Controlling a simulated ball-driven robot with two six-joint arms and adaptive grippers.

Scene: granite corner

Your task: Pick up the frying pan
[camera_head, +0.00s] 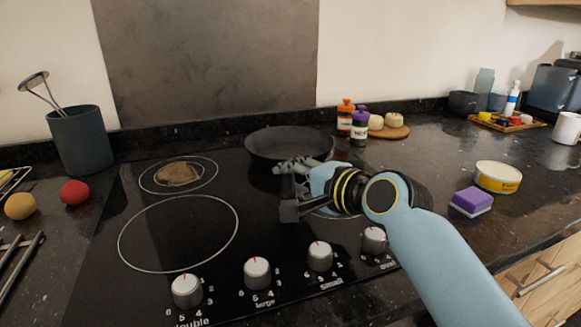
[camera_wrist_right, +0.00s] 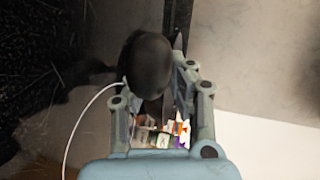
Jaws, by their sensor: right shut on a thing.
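The dark frying pan (camera_head: 290,140) is at the back right of the black cooktop, below the wall. Its bowl faces up and looks about level. I cannot tell whether its base touches the glass. My right gripper (camera_head: 298,166) reaches in from the right at the pan's near side and is shut on its handle, which the gripper and wrist mostly hide in the head view. In the right wrist view a dark rounded handle (camera_wrist_right: 148,65) lies between the fingers. My left gripper is not in view.
The cooktop (camera_head: 110,245) has a brown-stained back left ring and several knobs along its front. A utensil pot (camera_head: 78,140) stands at left. Bottles (camera_head: 359,128) and a round board (camera_head: 389,132) are right of the pan. A purple sponge (camera_head: 472,201) and yellow tin (camera_head: 497,177) lie further right.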

